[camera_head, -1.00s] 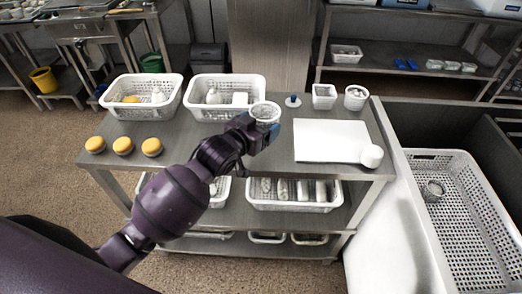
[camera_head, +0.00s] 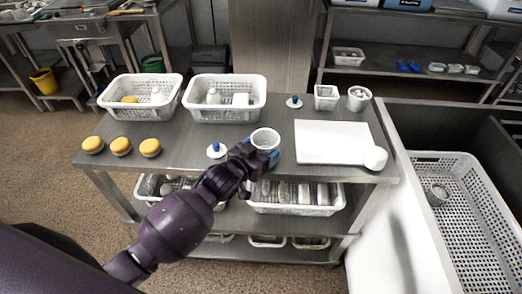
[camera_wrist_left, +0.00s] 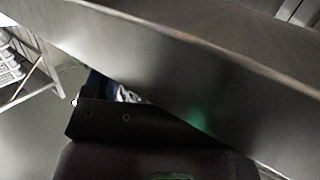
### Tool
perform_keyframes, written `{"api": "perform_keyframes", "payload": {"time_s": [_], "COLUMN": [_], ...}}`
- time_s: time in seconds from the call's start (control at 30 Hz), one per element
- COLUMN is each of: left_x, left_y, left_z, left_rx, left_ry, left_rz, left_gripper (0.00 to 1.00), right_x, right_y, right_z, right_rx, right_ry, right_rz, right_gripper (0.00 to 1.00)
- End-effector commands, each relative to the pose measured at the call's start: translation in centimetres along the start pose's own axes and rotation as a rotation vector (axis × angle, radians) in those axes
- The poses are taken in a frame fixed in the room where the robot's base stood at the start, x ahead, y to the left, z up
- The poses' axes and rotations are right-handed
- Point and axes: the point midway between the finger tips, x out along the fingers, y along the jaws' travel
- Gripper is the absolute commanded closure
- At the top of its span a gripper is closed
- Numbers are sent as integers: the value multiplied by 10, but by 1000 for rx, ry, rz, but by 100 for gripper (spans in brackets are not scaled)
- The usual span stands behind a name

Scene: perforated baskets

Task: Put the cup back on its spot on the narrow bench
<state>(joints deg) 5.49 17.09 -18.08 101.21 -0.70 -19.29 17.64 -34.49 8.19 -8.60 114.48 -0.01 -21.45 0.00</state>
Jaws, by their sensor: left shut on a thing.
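My left gripper (camera_head: 262,156) is shut on a white cup (camera_head: 265,137). The cup is upright with its open rim facing up, near the front middle of the steel bench (camera_head: 185,135). I cannot tell whether its base touches the bench top. The gripper comes from the front left and hides the cup's lower side. In the left wrist view, dark gripper parts with a little blue (camera_wrist_left: 96,82) show under a large grey metal surface, and the cup is not clear there. My right gripper is not in view.
A small blue-topped white piece (camera_head: 216,150) stands just left of the cup, another (camera_head: 294,101) farther back. A white board (camera_head: 332,142) with a white round container (camera_head: 375,157) lies right. Two white baskets (camera_head: 140,96) (camera_head: 225,98) stand behind, several yellow-topped rounds (camera_head: 121,146) left.

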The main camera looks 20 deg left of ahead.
Motion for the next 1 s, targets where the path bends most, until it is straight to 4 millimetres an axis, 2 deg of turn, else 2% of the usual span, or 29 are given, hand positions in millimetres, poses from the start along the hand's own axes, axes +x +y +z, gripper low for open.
{"api": "perform_keyframes", "payload": {"time_s": [0.17,0.2,0.33,0.67,0.87,1.0], "left_x": [1,1,0,-1,-27,-54], "left_y": [0,0,0,0,-1,-1], "left_z": [3,3,2,-2,-1,-1], "left_rx": [0,0,0,1,1,0], "left_ry": [0,0,0,0,-1,-1], "left_rz": [0,0,0,0,-1,-1], "left_gripper": [44,21,1,0,0,0], "right_x": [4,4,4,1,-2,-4], "right_y": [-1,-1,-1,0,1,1], "right_z": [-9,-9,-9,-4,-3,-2], "right_rx": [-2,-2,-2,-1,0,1], "right_ry": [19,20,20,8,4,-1], "right_rz": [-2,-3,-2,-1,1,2], "right_gripper": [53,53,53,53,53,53]}}
